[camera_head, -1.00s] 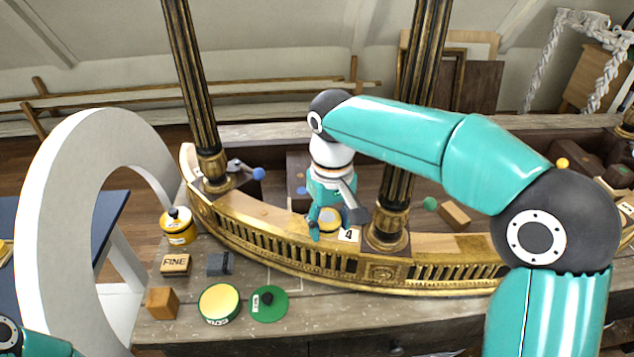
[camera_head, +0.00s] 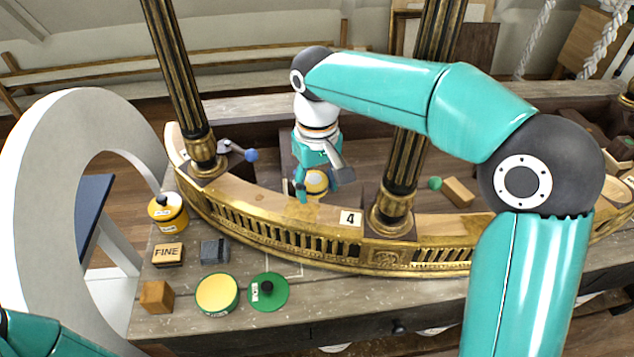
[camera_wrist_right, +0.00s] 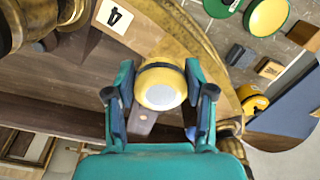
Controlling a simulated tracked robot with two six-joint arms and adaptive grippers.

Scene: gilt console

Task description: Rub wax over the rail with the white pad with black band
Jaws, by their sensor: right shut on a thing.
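The curved gilt rail (camera_head: 270,218) has a pale top and a pierced brass front; it also shows in the wrist view (camera_wrist_right: 205,50). My right gripper (camera_head: 316,186) is at the rail's inner edge, left of the number 4 tag. In the wrist view the right gripper (camera_wrist_right: 161,95) is shut on a round pad (camera_wrist_right: 160,88), yellowish with a dark band and a pale grey-white end. I cannot tell whether the pad touches the rail. A round green tin (camera_head: 217,294) with a pale yellow top stands on the bench. My left gripper is out of view.
A green disc with a black knob (camera_head: 268,291), a wooden cube (camera_head: 156,297), a FINE block (camera_head: 167,254), a grey block (camera_head: 214,251) and a yellow pot (camera_head: 168,212) stand on the bench. Dark gilt columns (camera_head: 400,180) rise from the rail.

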